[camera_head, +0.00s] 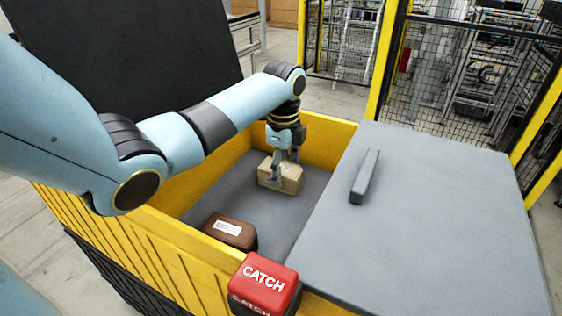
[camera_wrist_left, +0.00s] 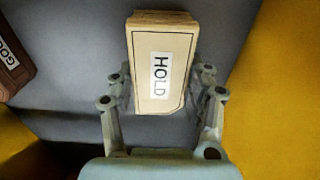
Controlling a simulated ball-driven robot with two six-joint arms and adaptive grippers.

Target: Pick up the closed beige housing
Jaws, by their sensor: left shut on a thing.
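The beige housing (camera_head: 291,183) is a closed box near the back of the yellow crate, on or just above its grey floor. In the left wrist view the beige housing (camera_wrist_left: 158,30) carries a white label reading "HOLD". My left gripper (camera_head: 283,168) reaches down from above and is shut on it. In the left wrist view the fingers of my left gripper (camera_wrist_left: 160,90) sit on both sides of the housing. I cannot tell whether the housing touches the floor. My right gripper is not in view.
A brown box (camera_head: 231,229) with a white label lies in the crate nearer the front. A red block (camera_head: 264,277) marked "CATCH" is at the crate's front rim. A grey lid (camera_head: 437,210) with a bar handle (camera_head: 365,177) covers the right side. Yellow crate walls (camera_head: 330,135) surround the opening.

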